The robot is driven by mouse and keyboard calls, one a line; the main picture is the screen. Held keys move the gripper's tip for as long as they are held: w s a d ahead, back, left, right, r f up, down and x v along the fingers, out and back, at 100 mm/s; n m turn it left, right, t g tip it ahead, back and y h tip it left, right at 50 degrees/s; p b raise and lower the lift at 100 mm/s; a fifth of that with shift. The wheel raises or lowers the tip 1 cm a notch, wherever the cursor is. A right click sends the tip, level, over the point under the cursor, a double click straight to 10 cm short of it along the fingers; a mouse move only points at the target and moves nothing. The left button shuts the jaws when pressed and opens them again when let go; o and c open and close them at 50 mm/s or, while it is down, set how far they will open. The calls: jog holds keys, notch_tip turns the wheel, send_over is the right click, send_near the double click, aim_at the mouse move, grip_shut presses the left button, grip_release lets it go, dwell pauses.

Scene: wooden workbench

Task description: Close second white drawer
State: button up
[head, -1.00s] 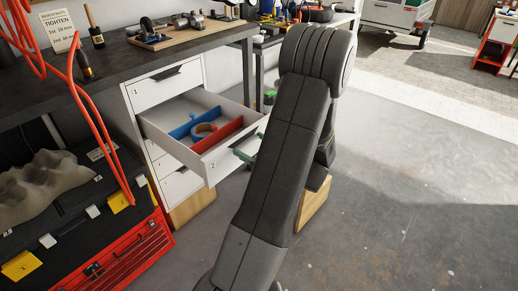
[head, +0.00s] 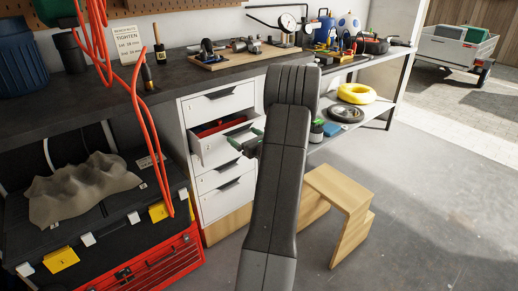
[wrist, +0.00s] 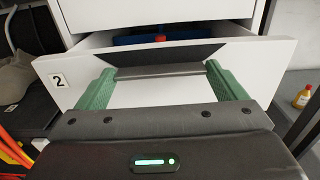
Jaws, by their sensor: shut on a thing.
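The second white drawer (head: 217,152), below the top drawer, is partly open in the head view; a red and blue interior shows at its top. In the wrist view its white front (wrist: 270,58) carries a "2" label and stands out from the cabinet, with a dark gap above it. My gripper (head: 250,141) is at the drawer front. In the wrist view its green fingers (wrist: 162,76) are at the two ends of the dark drawer handle (wrist: 165,58), shut on it. My arm hides the drawer's right side in the head view.
Drawers above and below (head: 218,101) look closed. A wooden stool (head: 340,196) stands on the floor to the right. A red toolbox (head: 150,265) and hanging red cable (head: 140,95) are on the left. Open floor lies at front right.

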jog(key=x, duration=1)
jog(key=shift+w+a+b, duration=0.15)
jog(key=shift+a+b, duration=0.05)
jog(key=shift+b, duration=0.2)
jog(key=shift+w+a, duration=0.1)
jog(key=shift+w, duration=0.05)
jog(key=shift+w+r, duration=0.1)
jog(key=shift+r, duration=0.05)
jog(key=o, duration=1.1)
jog(key=shift+a, duration=0.1)
jog(key=shift+w, duration=0.1)
jog(key=p+v, duration=0.1)
jog(key=v, duration=1.2)
jog(key=shift+s+d, duration=0.25)
jog(key=shift+s, duration=0.05)
jog(key=shift+w+a, duration=0.1)
